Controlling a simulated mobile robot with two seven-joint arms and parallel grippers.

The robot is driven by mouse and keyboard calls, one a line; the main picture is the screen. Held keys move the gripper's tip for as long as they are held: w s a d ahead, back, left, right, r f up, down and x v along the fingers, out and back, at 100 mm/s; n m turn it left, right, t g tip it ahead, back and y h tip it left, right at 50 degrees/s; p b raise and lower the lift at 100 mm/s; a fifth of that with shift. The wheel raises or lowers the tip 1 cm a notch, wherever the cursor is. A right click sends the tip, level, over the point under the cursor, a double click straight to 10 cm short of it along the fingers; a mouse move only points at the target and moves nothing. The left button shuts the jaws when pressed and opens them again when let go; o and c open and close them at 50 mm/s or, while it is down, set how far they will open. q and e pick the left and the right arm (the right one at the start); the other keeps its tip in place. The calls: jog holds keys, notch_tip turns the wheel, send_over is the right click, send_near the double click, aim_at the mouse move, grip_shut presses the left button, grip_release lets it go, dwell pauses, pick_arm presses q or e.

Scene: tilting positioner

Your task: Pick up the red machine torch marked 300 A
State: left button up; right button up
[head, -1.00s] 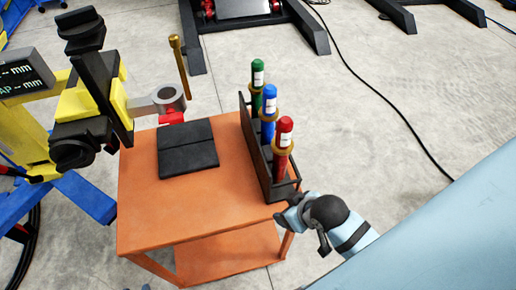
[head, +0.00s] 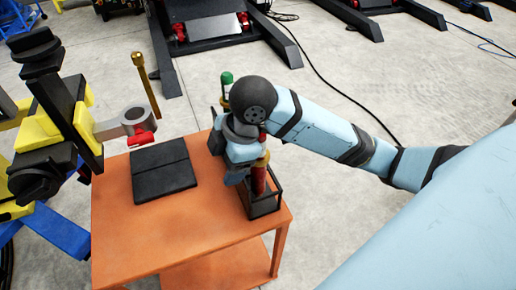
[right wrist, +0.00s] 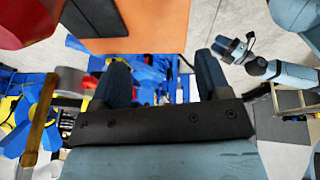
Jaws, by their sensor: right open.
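The red torch (head: 259,180) stands upright in the front slot of the dark rack (head: 266,207), its upper part hidden behind my right gripper (head: 236,176). Its marking cannot be read. My right gripper is over the rack, on the left side of the red torch. In the right wrist view its two fingers (right wrist: 160,82) are apart with nothing between them. A large red surface (right wrist: 30,18) fills the upper left corner there, close to the camera. The green torch (head: 227,78) shows behind the gripper; the blue one is hidden.
The orange table (head: 190,232) carries the rack and a black folded pad (head: 162,172). The yellow and black positioner (head: 60,125) stands at the left, with a brass rod (head: 147,86) beside it. Light-blue arm parts (right wrist: 268,68) show at the right in the right wrist view.

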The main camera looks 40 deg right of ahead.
jog(key=w+d+r+n+g+h, duration=0.2)
jog(key=d+r+n+h, duration=0.15)
jog(key=d+r, duration=0.75)
jog(key=shift+n, duration=0.45)
jog(key=f, duration=0.2)
jog(key=a+f, duration=0.1)
jog(key=f, duration=0.1)
jog(key=a+f, duration=0.1)
jog(key=f, duration=0.1)
jog(key=shift+w+f, duration=0.15)
jog(key=shift+f, duration=0.25)
jog(key=shift+d+f, duration=0.15)
jog(key=shift+f, duration=1.2)
jog(key=shift+d+f, duration=0.15)
jog(key=shift+f, duration=1.2)
grip_shut()
jog(key=shift+r, duration=0.1)
